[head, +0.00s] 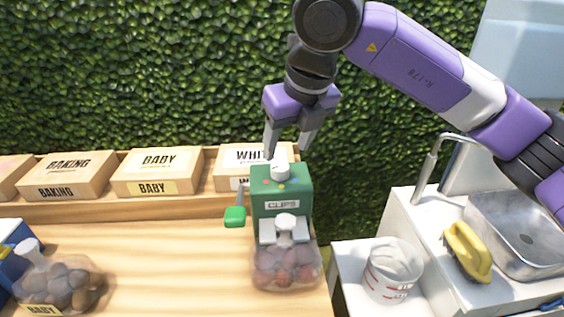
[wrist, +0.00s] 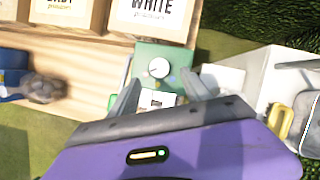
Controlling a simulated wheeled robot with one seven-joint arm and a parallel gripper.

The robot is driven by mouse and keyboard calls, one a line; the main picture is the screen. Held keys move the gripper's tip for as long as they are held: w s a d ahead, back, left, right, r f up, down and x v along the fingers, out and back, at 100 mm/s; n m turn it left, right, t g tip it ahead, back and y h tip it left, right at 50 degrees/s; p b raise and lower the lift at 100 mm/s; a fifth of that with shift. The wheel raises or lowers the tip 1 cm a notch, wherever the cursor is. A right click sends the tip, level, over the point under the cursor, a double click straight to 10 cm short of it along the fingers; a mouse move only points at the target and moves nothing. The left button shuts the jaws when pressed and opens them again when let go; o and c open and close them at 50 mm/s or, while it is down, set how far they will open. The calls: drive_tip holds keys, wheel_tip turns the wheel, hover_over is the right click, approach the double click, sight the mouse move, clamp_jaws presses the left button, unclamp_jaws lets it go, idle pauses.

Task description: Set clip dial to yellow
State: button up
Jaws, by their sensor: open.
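The green clips machine (head: 281,190) stands near the right end of the wooden table, with a white label reading "CLIPS". On its top is a white round dial (head: 280,172), with small coloured dots beside it; which colour the dial points to is too small to tell. The dial also shows in the wrist view (wrist: 159,68), beyond my fingertips. My gripper (head: 288,154) is open and empty, pointing down just above the dial, its fingers apart. A bag of reddish round items (head: 286,268) sits at the machine's front.
Cardboard boxes marked BAKING (head: 68,176), BABY (head: 157,171) and WHITE (head: 232,168) line the back shelf. A green handle (head: 235,216) juts from the machine's left side. A bag of potatoes (head: 62,285) lies front left.

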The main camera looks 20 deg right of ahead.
sight(280, 166)
drive_tip(key=x, duration=0.6)
drive_tip(key=shift+w+f, duration=0.1)
drive_tip(key=shift+f, duration=0.1)
clamp_jaws()
